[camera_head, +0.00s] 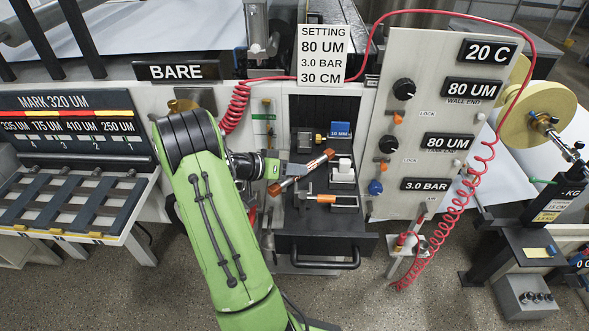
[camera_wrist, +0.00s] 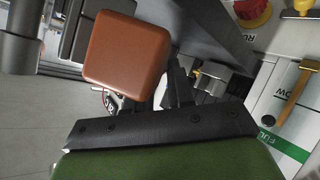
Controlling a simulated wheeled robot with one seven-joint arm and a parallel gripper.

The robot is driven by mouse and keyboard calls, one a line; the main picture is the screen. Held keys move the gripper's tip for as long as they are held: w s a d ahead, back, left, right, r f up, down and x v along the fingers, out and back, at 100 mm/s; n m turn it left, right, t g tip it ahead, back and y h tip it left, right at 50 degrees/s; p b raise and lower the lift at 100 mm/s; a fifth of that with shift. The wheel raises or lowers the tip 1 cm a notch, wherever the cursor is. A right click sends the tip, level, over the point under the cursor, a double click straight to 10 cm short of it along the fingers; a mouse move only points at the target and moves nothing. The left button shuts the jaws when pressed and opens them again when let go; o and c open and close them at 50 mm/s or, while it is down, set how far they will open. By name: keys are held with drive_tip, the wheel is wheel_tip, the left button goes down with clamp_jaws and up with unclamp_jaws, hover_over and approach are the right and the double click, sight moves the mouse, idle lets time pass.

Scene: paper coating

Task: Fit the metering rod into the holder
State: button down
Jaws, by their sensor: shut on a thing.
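The metering rod (camera_head: 317,163) shows in the head view as a slim bar with copper-coloured ends. It is tilted, its right end higher in the picture. My gripper (camera_head: 287,172) is shut on it near its middle, in front of the black bay of the machine. In the wrist view a rounded copper-brown block (camera_wrist: 126,48), seemingly one end of the rod, fills the upper left. The fingertips are largely hidden there. I cannot tell for sure which fitting is the holder; a white block (camera_head: 343,169) stands in the bay, right of the rod. I see no clear contact between them.
A control panel (camera_head: 420,120) with a coiled red hose (camera_head: 463,200) stands right. A slotted rack (camera_head: 75,200) is at left. A drawer handle (camera_head: 325,265) juts out below.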

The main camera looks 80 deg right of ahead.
drive_tip(key=shift+f+b, duration=0.2)
drive_tip(key=shift+b, duration=0.2)
drive_tip(key=c, duration=1)
unclamp_jaws()
drive_tip(key=shift+r, duration=0.15)
drive_tip(key=shift+r+p, duration=0.4)
drive_tip(key=shift+p, duration=0.25)
drive_tip(key=v, duration=1.1)
drive_tip(key=shift+w+a, duration=0.3)
drive_tip(key=shift+a, duration=0.05)
